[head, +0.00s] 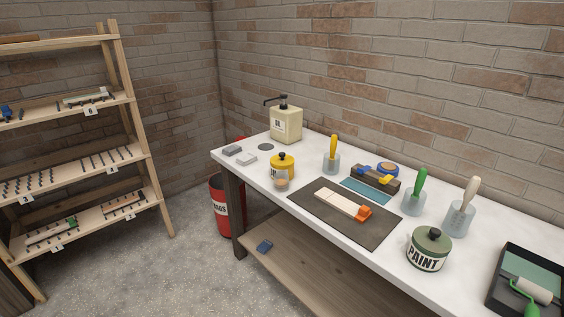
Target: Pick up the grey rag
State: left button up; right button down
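No thing in the head view is plainly a grey rag. Two small grey pieces lie at the left end of the white workbench (300,152): a darker grey piece (232,150) near the corner and a lighter grey piece (246,160) just right of it. They look like flat blocks or folded cloth; I cannot tell which. A red bin (219,208) with a label that seems to read RAGS stands on the floor by the bench's left end; its contents are hidden. Neither of my grippers is in view.
The bench holds a pump bottle (286,125), a yellow pot (282,165), a dark mat (380,232), brushes in cups, a paint can (429,250) and a roller tray (520,283). A small blue item (264,246) lies on the lower shelf. Wooden shelving (140,150) stands left; floor between is clear.

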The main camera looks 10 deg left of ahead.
aim_at(234, 149)
jog(key=u, duration=1.1)
jog(key=i, duration=0.65)
jog(key=u, duration=0.4)
